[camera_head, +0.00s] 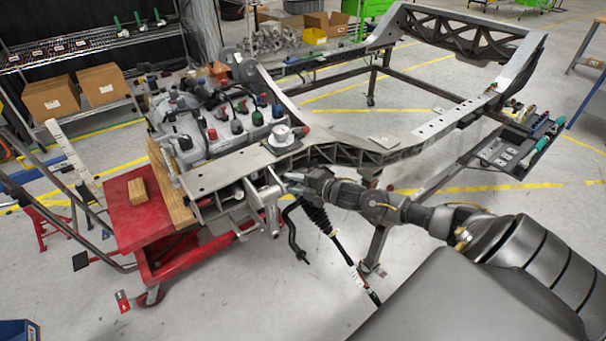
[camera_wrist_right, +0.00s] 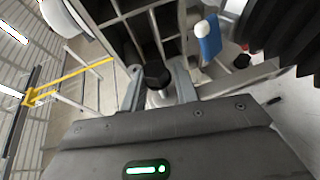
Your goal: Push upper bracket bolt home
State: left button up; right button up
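My right gripper (camera_head: 284,180) reaches in from the right to the front end of the chassis frame (camera_head: 222,171), beside a light metal bracket (camera_head: 268,197). In the right wrist view, my right gripper's two fingers (camera_wrist_right: 161,88) stand apart on either side of a bolt with a black hex head (camera_wrist_right: 157,75). A short silver cylinder (camera_wrist_right: 160,97) shows just below the head, also between the fingers. I cannot tell whether the fingers touch the bolt or how deep it sits. In the head view the bolt is too small or hidden. My left gripper is out of view.
A black ribbed boot (camera_head: 316,213) hangs close below my right arm; ribbed black rubber (camera_wrist_right: 285,35) also shows at right in the wrist view. A red cart (camera_head: 135,222) stands left. An engine (camera_head: 215,128) sits behind. A tool tray (camera_head: 505,152) is at right.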

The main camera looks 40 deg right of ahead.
jog(key=b+v, duration=0.1)
jog(key=v, duration=0.9)
jog(key=shift+s, duration=0.2)
